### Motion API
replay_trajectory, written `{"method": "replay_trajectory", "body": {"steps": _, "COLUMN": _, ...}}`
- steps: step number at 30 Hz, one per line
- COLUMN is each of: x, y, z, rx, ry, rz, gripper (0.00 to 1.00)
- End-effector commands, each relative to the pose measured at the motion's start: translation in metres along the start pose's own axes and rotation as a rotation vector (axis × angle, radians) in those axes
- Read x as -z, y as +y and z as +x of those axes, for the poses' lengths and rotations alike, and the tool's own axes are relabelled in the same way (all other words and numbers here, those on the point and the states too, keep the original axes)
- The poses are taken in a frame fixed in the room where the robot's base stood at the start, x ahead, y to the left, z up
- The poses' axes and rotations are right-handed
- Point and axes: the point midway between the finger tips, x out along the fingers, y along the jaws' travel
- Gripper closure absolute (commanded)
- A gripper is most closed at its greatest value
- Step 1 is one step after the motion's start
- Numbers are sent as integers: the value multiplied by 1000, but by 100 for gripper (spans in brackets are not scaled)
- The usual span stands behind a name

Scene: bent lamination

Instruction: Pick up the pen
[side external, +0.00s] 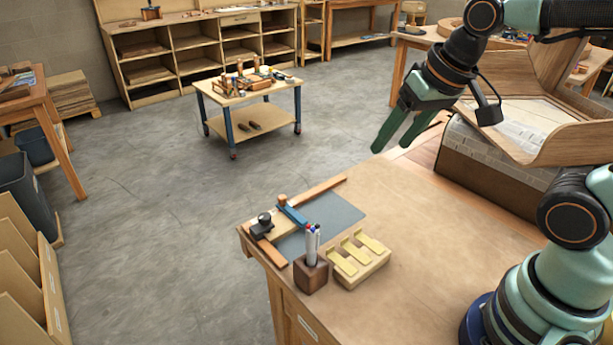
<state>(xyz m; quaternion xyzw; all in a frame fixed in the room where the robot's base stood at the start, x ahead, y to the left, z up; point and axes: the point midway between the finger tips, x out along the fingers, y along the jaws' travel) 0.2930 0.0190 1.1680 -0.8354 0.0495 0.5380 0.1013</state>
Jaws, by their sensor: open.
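Several pens (312,243) with coloured ends stand upright and close together in a dark wooden holder (311,275). The holder is near the front left edge of the wooden workbench (430,225). I cannot tell the single pens well apart at this size. My gripper (381,150) has two green fingers pointing down and left. It is open and empty, raised well above and beyond the holder, near the far side of the bench.
A light wooden block with yellow pieces (358,257) sits right beside the holder. Behind it lie a blue-grey mat (335,217), wooden strips and a dark clamp-like tool (262,225). A large bent wood form (540,110) stands at the right. The middle of the bench is clear.

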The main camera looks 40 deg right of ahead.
Motion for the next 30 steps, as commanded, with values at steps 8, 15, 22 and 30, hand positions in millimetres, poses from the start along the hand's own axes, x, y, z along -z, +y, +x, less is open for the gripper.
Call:
{"method": "replay_trajectory", "body": {"steps": 8, "x": 4, "y": -51, "z": 11, "rx": -41, "ry": -153, "rz": 496, "gripper": 36}}
{"method": "replay_trajectory", "body": {"steps": 15, "x": -1, "y": -97, "z": 24, "rx": -162, "ry": -242, "rz": 928, "gripper": 36}}
{"method": "replay_trajectory", "body": {"steps": 22, "x": -12, "y": -134, "z": 37, "rx": -306, "ry": -260, "rz": 1273, "gripper": 36}}
{"method": "replay_trajectory", "body": {"steps": 30, "x": -20, "y": -149, "z": 47, "rx": -377, "ry": -248, "rz": 1429, "gripper": 36}}
